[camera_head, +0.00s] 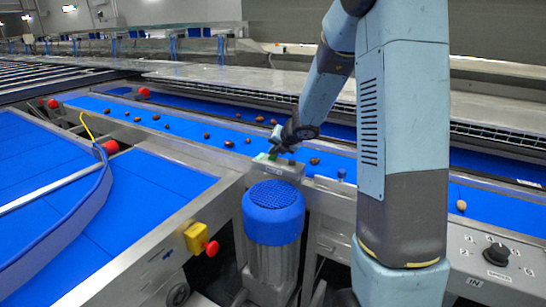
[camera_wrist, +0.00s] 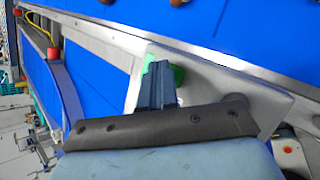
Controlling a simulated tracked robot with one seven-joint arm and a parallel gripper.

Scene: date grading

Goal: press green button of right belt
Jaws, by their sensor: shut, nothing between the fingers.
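The green button (camera_wrist: 178,74) sits on a pale grey control box (camera_wrist: 208,92) beside the belt. In the wrist view my gripper (camera_wrist: 156,70) is shut and empty. Its fingertips overlap the button and hide part of it; I cannot tell whether they touch it. In the head view my gripper (camera_head: 274,153) points down at the control box (camera_head: 284,172), between the blue motor and the belt. The long blue belt (camera_head: 350,165) behind the box carries scattered brown dates.
A blue-capped motor (camera_head: 273,210) stands in front of the box. A yellow box with a red button (camera_head: 210,247) is on the left belt's frame. A panel with a black knob (camera_head: 497,253) is at right. More red buttons (camera_head: 110,147) line the left side.

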